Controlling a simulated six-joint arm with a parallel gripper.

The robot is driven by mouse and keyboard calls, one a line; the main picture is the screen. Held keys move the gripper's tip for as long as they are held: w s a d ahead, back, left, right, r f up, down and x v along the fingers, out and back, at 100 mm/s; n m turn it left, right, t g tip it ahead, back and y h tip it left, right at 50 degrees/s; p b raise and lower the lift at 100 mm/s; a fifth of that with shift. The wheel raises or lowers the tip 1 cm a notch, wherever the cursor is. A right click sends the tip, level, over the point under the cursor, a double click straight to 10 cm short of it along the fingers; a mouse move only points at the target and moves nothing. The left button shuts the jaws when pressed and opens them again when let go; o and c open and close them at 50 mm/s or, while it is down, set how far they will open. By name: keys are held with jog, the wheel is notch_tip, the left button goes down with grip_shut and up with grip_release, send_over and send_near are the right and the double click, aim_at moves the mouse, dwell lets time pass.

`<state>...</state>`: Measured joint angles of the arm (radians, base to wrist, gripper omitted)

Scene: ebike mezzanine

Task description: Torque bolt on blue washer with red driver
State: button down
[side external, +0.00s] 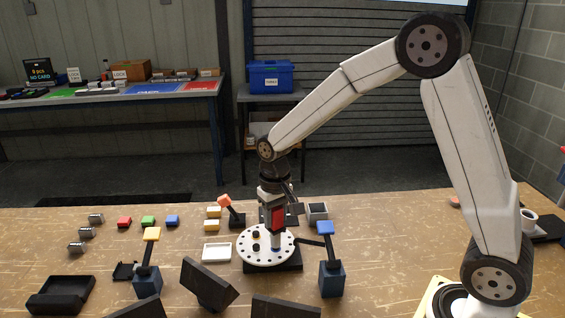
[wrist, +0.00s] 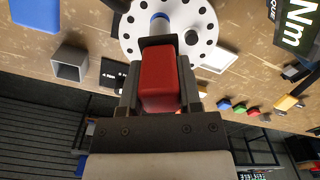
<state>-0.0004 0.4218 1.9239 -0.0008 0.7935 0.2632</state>
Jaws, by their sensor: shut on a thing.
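My gripper (side external: 281,205) is shut on the red driver (side external: 278,218) and holds it upright over the white round plate with holes (side external: 254,259). In the wrist view the red driver (wrist: 158,78) sits between the fingers of my gripper (wrist: 158,98). The driver's lower end is at the right half of the plate (wrist: 197,18). A little blue, likely the blue washer (wrist: 159,17), shows at the driver's tip in the wrist view. The bolt there is hidden by the driver, and I cannot tell whether the tip touches it. Dark bolt-like pieces stand on the plate's left half.
Posts with a blue top (side external: 325,228), a yellow top (side external: 152,234) and an orange top (side external: 224,201) stand close around the plate. A grey open box (side external: 317,211) is behind right. Dark panels (side external: 208,284) stand in front. Small coloured blocks (side external: 148,221) lie left.

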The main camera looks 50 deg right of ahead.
jog(key=shift+f, duration=0.3)
dwell(0.6)
jog(key=shift+r, duration=2.55)
